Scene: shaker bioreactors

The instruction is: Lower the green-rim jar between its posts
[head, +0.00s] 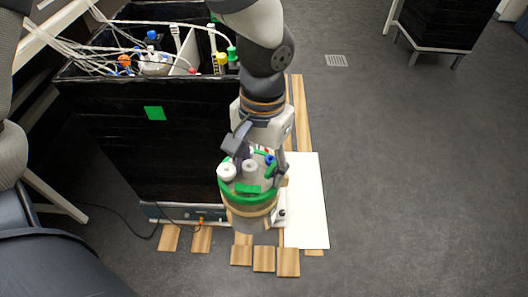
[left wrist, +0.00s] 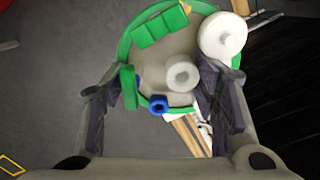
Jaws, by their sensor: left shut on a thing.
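The green-rim jar (head: 236,197) hangs upright or nearly so in my left gripper (head: 258,156), in front of the right front corner of the black cabinet. Its grey lid carries white caps, green blocks and a blue fitting; the lid also fills much of the left wrist view (left wrist: 150,68). My left gripper (left wrist: 163,100) is shut on the lid's fittings or top part, with a dark finger pad on each side; the exact contact is unclear. The jar hides what lies below it. I cannot make out the posts. My right gripper is not in view.
The black cabinet (head: 120,125) with a green patch stands left, with cables and bottles on top. A low device (head: 180,212) shows at its foot. A white board (head: 309,205) lies right of the jar, and wooden slats (head: 264,259) lie in front.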

